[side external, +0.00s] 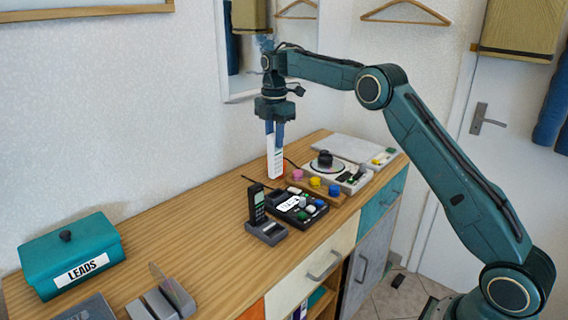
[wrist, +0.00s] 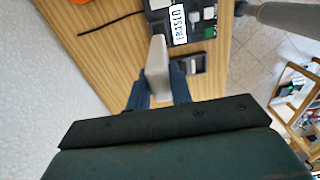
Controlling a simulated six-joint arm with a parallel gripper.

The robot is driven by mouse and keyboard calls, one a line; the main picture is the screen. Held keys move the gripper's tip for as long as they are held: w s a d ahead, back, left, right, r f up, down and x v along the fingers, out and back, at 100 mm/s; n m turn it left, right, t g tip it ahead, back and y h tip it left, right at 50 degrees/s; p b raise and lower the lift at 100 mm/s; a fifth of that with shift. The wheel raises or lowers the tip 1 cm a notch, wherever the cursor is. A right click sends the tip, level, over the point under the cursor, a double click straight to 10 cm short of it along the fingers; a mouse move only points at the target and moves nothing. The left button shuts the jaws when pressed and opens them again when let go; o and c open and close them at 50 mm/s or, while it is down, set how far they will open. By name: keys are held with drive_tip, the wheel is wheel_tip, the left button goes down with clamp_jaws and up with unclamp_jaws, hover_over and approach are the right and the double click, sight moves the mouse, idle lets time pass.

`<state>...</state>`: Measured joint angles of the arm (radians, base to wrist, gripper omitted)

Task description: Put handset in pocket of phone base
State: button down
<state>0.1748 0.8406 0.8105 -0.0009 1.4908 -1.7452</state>
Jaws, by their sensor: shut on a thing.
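My gripper (side external: 275,142) points down, shut on a slim white object (side external: 275,163) with dark and orange marks. In the wrist view the object looks pale grey (wrist: 157,65) between the blue fingers (wrist: 158,92). I cannot tell whether its lower end touches the worktop. A black handset (side external: 257,203) with a thin antenna stands upright at the grey phone base (side external: 267,231), apparently in its pocket. The base is nearer the side camera than my gripper. It also shows in the wrist view (wrist: 190,65), partly hidden by a finger; the handset is not clear there.
A black keypad device (side external: 299,206) with a white label sits beside the base. Behind it are a wooden block with coloured knobs (side external: 315,186) and a turntable-like unit (side external: 338,171). A teal box (side external: 70,256) stands at left. Bare worktop (side external: 190,220) lies between.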

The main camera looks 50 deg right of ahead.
sight(275, 162)
drive_tip(key=shift+f, duration=4.15)
drive_tip(key=c, duration=1.3)
unclamp_jaws()
drive_tip(key=shift+o, duration=0.2)
wheel_tip(275, 162, up, 11)
drive_tip(key=shift+r, duration=0.65)
